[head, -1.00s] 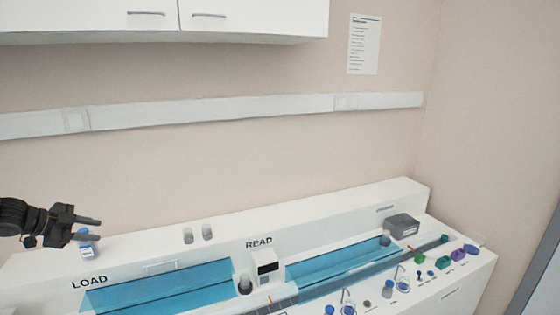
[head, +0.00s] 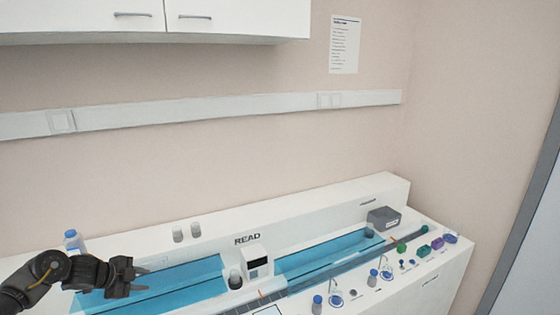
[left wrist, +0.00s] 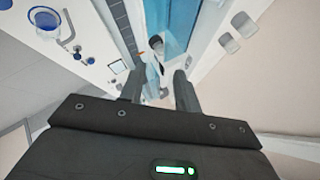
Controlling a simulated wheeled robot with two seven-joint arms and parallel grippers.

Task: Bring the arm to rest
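My left arm comes in from the left in the head view, and its dark gripper (head: 143,277) is over the left end of the blue track channel (head: 170,287). Its two fingers are apart with nothing between them. In the left wrist view the same gripper (left wrist: 158,88) shows its fingers spread, with the bench beyond the gap. My right gripper is not in view.
The white bench carries a READ unit (head: 256,263) and a blue-capped bottle (head: 73,241) behind my arm. Several small coloured items line the front right, near a grey box (head: 383,218). Wall cabinets (head: 235,20) hang above; the air between is free.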

